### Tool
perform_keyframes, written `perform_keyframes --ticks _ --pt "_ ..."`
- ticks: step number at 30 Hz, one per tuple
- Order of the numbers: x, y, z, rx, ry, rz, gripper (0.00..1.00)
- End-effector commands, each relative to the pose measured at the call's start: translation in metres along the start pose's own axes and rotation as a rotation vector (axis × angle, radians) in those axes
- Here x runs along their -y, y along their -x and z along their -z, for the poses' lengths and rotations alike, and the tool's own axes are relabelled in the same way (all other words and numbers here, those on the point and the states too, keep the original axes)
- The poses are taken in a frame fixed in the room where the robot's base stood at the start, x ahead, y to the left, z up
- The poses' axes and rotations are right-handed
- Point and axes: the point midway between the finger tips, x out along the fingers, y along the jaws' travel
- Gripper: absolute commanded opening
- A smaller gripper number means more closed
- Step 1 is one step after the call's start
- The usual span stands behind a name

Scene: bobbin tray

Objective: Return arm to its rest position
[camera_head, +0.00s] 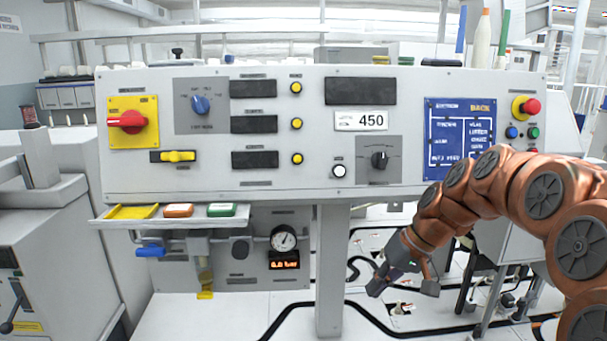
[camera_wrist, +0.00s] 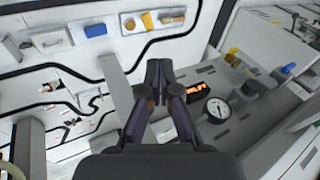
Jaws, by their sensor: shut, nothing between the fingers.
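My arm, copper-coloured, reaches in from the right edge of the head view and bends down. My gripper (camera_head: 378,284) hangs below the right part of the control panel (camera_head: 300,184), right of the grey post (camera_head: 331,270), apart from both in the picture. In the wrist view my gripper (camera_wrist: 159,70) has its two dark fingers together at the tips, with nothing between them. No object is held.
A shelf (camera_head: 110,221) with yellow, orange and green pieces sticks out at the panel's lower left. Below are a pressure gauge (camera_head: 283,238), a lit display (camera_head: 284,260) and a blue valve handle (camera_head: 150,250). Black cables cross the white floor.

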Motion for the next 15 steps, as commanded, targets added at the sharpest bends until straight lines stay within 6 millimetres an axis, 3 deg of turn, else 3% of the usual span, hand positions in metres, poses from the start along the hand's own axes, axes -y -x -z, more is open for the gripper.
perform_keyframes --ticks 1,6,15 --pt "0.015 0.011 -0.013 0.019 0.003 -0.016 0.00" --pt "0.040 0.024 -0.064 0.092 -0.012 -0.079 0.00" --pt "0.065 0.052 -0.156 0.194 -0.055 -0.219 0.00"
